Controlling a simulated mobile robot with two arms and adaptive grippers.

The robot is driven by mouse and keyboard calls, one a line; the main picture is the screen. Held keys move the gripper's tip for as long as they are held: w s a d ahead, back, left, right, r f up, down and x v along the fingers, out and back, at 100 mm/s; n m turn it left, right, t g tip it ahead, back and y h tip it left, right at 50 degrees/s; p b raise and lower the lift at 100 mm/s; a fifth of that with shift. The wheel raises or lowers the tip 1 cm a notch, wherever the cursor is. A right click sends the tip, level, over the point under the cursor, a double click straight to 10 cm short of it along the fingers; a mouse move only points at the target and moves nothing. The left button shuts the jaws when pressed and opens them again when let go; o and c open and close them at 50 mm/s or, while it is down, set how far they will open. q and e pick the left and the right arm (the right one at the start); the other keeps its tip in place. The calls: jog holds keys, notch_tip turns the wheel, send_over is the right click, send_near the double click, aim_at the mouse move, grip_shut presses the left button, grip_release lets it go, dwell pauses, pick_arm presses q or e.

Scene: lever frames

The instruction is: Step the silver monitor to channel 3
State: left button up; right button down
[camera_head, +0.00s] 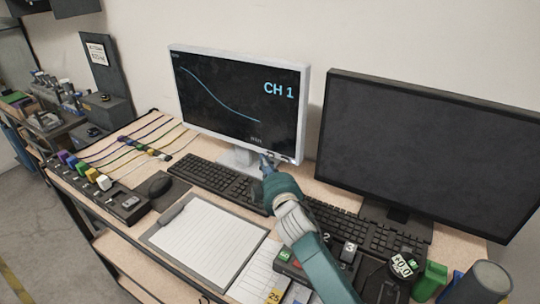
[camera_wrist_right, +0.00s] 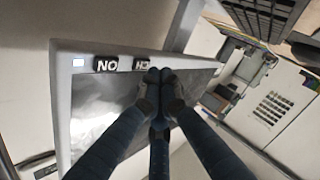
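The silver monitor (camera_head: 303,115) stands at the back of the desk, its dark screen lit with a falling blue curve and "CH 1". Its lower bezel also fills the wrist view (camera_wrist_right: 62,120), with a lit square (camera_wrist_right: 78,63), a black button (camera_wrist_right: 105,64) and a second black button (camera_wrist_right: 141,64); their lettering appears upside down, apparently "ON" and "CH". My right gripper (camera_head: 266,160) is at the bezel's lower right. In the wrist view its fingertips (camera_wrist_right: 158,76) are together, beside the second button and partly over it; contact is unclear. My left gripper is not in view.
A larger black monitor (camera_head: 425,150) stands to the right, switched off. A keyboard (camera_head: 205,180), a clipboard (camera_head: 205,240) and a numbered button box (camera_head: 348,252) lie in front. Coloured cables and a connector strip (camera_head: 125,205) are at the left.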

jog(key=s, duration=0.1)
jog(key=s+a, duration=0.1)
jog(key=s, duration=0.1)
jog(key=s+a, duration=0.1)
jog(key=shift+s+a+p, duration=0.15)
jog(key=shift+a+p, duration=0.1)
jog(key=shift+p, duration=0.1)
dwell(0.6)
